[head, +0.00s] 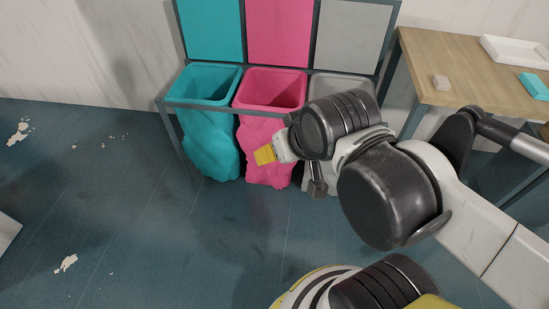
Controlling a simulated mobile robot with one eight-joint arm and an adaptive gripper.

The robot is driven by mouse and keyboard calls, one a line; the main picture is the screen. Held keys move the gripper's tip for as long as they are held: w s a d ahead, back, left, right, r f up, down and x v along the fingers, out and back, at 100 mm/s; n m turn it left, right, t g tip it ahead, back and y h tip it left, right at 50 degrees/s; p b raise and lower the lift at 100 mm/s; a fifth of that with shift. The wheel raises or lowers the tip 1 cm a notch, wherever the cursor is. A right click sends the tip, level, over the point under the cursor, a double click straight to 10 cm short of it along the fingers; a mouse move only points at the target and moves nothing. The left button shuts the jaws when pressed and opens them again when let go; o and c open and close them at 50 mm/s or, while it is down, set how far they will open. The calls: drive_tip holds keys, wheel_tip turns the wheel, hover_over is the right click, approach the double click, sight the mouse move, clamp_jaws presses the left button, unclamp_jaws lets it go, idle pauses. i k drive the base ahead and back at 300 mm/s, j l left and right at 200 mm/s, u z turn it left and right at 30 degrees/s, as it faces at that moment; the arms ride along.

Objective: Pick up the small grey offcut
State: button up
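A small greyish-beige block (440,82), which looks like the offcut, lies on the wooden table (425,55) near its left edge at the upper right. My gripper (317,187) hangs in front of the grey bin, well below and to the left of the block and apart from it. Only a small dark part of it shows beneath my wrist. My wrist hides the rest, so whether the fingers are open or shut cannot be seen.
A teal bin (207,85), a pink bin (268,90) and a grey bin (335,84) stand in a metal frame. A white tray (517,51) and a teal block (534,86) are on the table. The floor at left is mostly clear, with pale patches.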

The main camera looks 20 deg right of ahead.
sight(441, 82)
drive_tip(key=z, duration=1.85)
drive_tip(key=i+l+z, duration=0.2)
drive_tip(key=z, duration=0.2)
drive_tip(key=i, duration=0.1)
